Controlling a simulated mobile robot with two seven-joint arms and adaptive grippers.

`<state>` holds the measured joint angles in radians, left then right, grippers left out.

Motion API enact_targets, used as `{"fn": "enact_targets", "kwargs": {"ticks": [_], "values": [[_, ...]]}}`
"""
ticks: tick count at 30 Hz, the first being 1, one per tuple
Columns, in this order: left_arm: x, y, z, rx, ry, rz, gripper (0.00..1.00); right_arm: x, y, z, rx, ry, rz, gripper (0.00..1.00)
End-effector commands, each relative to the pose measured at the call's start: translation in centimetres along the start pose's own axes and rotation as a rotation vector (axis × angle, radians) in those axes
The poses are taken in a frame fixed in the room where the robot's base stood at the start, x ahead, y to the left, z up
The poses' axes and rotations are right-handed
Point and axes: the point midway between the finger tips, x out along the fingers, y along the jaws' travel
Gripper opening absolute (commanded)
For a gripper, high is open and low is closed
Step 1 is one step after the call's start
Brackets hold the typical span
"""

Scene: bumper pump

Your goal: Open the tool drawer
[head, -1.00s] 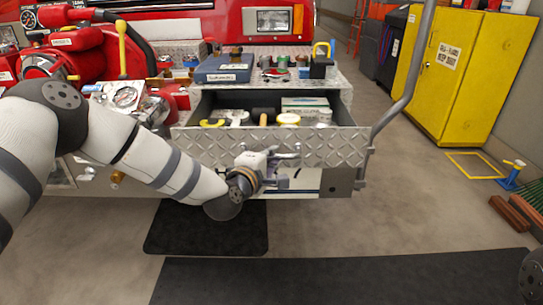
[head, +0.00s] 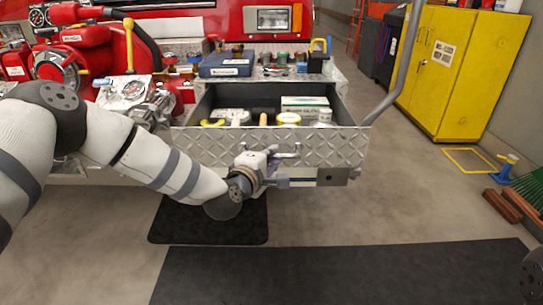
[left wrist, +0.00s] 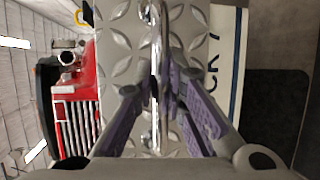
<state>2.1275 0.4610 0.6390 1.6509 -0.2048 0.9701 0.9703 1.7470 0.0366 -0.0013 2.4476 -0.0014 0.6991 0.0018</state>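The tool drawer (head: 215,146) has a diamond-plate front and stands pulled out from the truck's bumper. Its open top shows a yellow-rimmed item (head: 289,119), a pale box (head: 305,103) and other tools inside. A silver bar handle (head: 287,147) runs along the front. My left gripper (head: 278,166) is at this handle. In the left wrist view its purple fingers (left wrist: 163,88) close around the handle bar, in front of the diamond plate. Where the fingers touch the bar is partly hidden.
A blue case (head: 226,64) and several small items sit on the bumper top above the drawer. A grey grab rail (head: 399,70) rises right of the drawer. A yellow cabinet (head: 463,80) stands at the right. The floor before the drawer is clear, with dark mats (head: 330,272).

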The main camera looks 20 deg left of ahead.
Motion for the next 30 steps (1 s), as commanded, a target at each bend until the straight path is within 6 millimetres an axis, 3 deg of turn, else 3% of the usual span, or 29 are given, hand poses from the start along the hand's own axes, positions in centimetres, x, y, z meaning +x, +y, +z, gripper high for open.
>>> {"fn": "enact_targets", "kwargs": {"ticks": [3, 13, 24, 30], "values": [[0.0, 0.1, 0.0, 0.0, 0.0, 0.001, 0.32, 0.0, 0.0, 0.0, 0.0, 0.0, 0.0, 0.29], [-0.6, 0.0, -0.1, 0.0, 0.001, 0.0, 0.32, 0.0, 0.0, 0.0, 0.0, 0.0, 0.0, 0.29], [-9.7, 0.0, 0.0, -0.002, 0.0, -0.001, 0.32, 0.0, 0.0, 0.0, 0.0, 0.0, 0.0, 0.29], [-11.9, 0.1, 0.0, 0.0, -0.001, 0.001, 0.32, 0.0, 0.0, 0.0, 0.0, -0.001, 0.0, 0.29]]}}
